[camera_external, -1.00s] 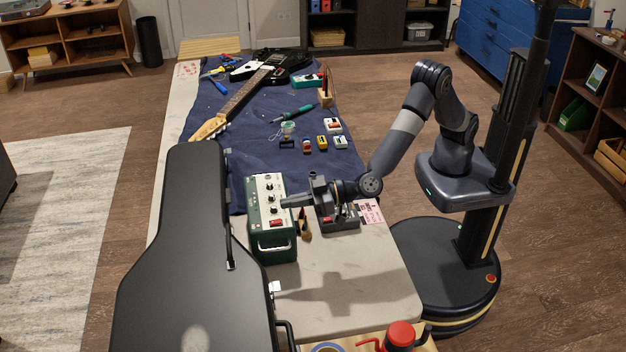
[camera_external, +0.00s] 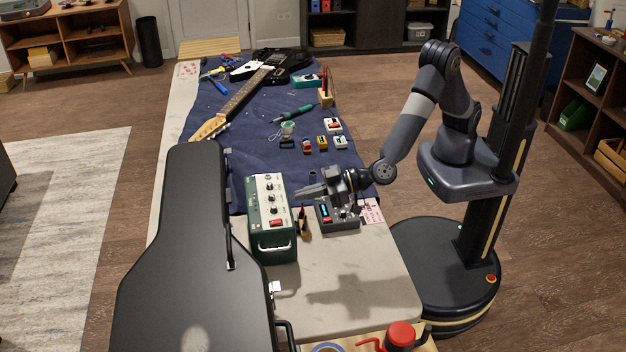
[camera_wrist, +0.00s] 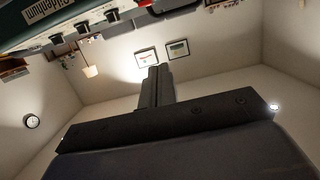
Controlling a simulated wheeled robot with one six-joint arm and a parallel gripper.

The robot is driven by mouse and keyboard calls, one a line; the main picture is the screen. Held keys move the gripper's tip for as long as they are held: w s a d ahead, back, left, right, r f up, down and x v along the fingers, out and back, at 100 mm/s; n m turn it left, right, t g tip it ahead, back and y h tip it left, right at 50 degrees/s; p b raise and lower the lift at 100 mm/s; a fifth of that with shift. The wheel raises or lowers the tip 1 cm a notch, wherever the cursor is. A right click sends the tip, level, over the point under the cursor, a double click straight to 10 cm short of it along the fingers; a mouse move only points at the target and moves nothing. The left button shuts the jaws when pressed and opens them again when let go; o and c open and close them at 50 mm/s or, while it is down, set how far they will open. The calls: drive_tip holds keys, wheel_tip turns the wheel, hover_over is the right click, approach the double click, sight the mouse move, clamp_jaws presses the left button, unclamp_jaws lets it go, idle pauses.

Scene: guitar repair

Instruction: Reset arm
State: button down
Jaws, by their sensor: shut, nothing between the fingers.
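My gripper (camera_external: 312,190) is shut and empty, with its fingers pointing left in the external view. It hovers above the bench, just right of the green amplifier box (camera_external: 268,215) and over the dark pedal (camera_external: 338,216). In the wrist view my gripper's closed fingers (camera_wrist: 156,86) point up the picture. The amplifier's panel edge (camera_wrist: 70,40) shows upside down across the top left there. My arm reaches in from the right, bent at the elbow.
A black guitar case (camera_external: 190,270) stands along the bench's left front. A guitar (camera_external: 240,95), small pedals and tools lie on the blue cloth (camera_external: 260,145). A small brush (camera_external: 304,224) is beside the amplifier. The bench's front right (camera_external: 370,290) is clear.

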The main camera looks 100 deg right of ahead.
drive_tip(key=w, duration=0.1)
drive_tip(key=w+f, duration=0.1)
drive_tip(key=w, duration=0.2)
drive_tip(key=shift+w+f, duration=0.1)
drive_tip(key=shift+f, duration=0.3)
drive_tip(key=shift+f+b, duration=0.25)
drive_tip(key=shift+b, duration=0.35)
drive_tip(key=shift+s+b, duration=0.2)
drive_tip(key=shift+b, duration=0.65)
drive_tip(key=b, duration=0.2)
drive_tip(key=t+b, duration=0.1)
drive_tip(key=b, duration=0.1)
drive_tip(key=shift+s+f, duration=0.1)
drive_tip(key=shift+f, duration=0.15)
